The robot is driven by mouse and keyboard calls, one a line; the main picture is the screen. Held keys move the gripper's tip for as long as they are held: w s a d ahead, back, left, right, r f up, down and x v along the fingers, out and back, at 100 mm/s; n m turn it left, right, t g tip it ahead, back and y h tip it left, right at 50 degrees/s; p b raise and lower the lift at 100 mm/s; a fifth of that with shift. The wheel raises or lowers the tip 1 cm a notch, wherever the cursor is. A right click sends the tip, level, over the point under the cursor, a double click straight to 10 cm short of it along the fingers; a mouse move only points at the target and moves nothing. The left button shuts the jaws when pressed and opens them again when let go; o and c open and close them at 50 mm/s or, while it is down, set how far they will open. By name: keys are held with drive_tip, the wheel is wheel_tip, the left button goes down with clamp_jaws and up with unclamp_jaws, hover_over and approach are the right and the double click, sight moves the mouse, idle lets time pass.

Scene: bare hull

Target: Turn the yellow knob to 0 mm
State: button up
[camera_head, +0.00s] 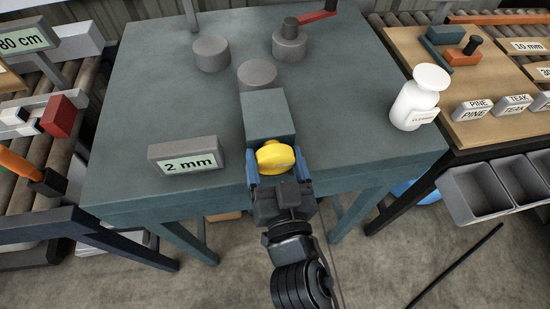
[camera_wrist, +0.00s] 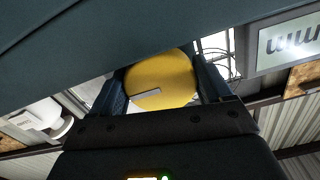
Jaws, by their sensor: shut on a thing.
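The yellow knob (camera_head: 275,157) is on the front end of a grey-teal block (camera_head: 268,113) at the table's front edge. My gripper (camera_head: 278,172) reaches it from the front and is shut on it, one finger on each side. In the wrist view the yellow knob (camera_wrist: 161,79) sits between the two fingers (camera_wrist: 160,92), with a short pale mark on its face. A display sign (camera_head: 187,159) left of the block reads "2 mm". It shows upside down and partly cut off in the wrist view (camera_wrist: 290,42).
Grey cylinders (camera_head: 211,53) and a red crank (camera_head: 318,14) stand behind the block on the table (camera_head: 130,110). A white bottle (camera_head: 416,98) stands at the right edge. Roller conveyors flank the table. Grey bins (camera_head: 478,192) hang at the right.

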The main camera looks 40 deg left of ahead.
sight(276, 167)
drive_tip(key=shift+r+n+p, duration=0.15)
drive_tip(key=shift+n+p, duration=0.5)
drive_tip(key=shift+n, duration=0.45)
drive_tip(key=shift+n+p, duration=0.3)
drive_tip(key=shift+n, duration=0.8)
drive_tip(key=o, duration=1)
drive_tip(key=shift+d, duration=0.1)
drive_tip(key=v, duration=0.3)
drive_tip(key=b+v, duration=0.1)
drive_tip(key=v, duration=0.2)
drive_tip(key=shift+s+d+f+b, duration=0.15)
drive_tip(key=shift+f+b, duration=0.1)
drive_tip(key=shift+b, duration=0.05)
drive_tip(key=shift+s+d+r, duration=0.1)
drive_tip(key=shift+s+d, duration=0.3)
drive_tip(key=shift+d, duration=0.05)
